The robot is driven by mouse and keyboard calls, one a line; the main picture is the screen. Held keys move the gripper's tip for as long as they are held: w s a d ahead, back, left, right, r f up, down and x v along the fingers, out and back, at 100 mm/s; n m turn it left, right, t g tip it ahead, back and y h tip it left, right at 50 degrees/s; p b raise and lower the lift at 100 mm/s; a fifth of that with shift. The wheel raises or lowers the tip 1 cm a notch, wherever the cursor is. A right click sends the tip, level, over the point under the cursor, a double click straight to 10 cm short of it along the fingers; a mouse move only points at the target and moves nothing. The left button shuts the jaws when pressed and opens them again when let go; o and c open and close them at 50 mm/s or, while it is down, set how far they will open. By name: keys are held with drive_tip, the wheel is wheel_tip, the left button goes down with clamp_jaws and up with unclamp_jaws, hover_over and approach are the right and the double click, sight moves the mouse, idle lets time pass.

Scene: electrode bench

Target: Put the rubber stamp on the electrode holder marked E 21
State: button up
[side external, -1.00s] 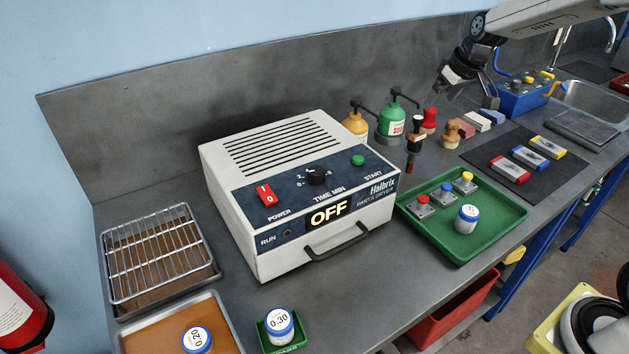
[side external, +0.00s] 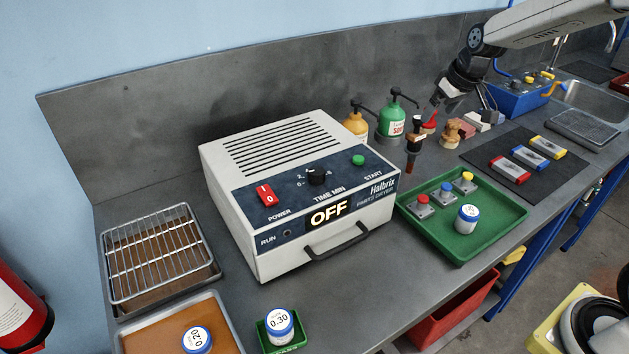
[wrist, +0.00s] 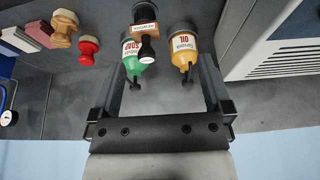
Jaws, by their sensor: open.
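A black-handled stamp with a brown, labelled block (side external: 414,138) stands behind the green tray; it also shows in the wrist view (wrist: 146,30), between and beyond the two bottles. It looks like the rubber stamp. My gripper (wrist: 160,75) is open and empty. In the side view it hangs above and behind the stamp, apart from it. Grey blocks with a red knob (side external: 423,203), blue knob (side external: 447,192) and yellow knob (side external: 464,182) stand in the green tray (side external: 462,251). They may be electrode holders; I cannot read E 21 on any.
A yellow oil bottle (side external: 356,125) and green soap bottle (side external: 392,122) stand close by. A red knob (wrist: 88,47) and wooden knob (side external: 451,133) stand beside the stamp. A white-and-blue jar (side external: 467,219) is in the tray. The dryer (side external: 300,200) stands left; coloured blocks lie on a black mat (side external: 489,159).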

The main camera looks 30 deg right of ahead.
drive_tip(key=s+a+f, duration=0.5)
drive_tip(key=s+a, duration=0.1)
drive_tip(key=s, duration=0.3)
drive_tip(key=s+a+f+g, duration=0.1)
drive_tip(key=s+a+f, duration=0.3)
drive_tip(key=s, duration=0.5)
drive_tip(key=shift+s+a+f+g, duration=0.3)
drive_tip(key=shift+a+f, duration=0.05)
drive_tip(key=shift+a, duration=0.75)
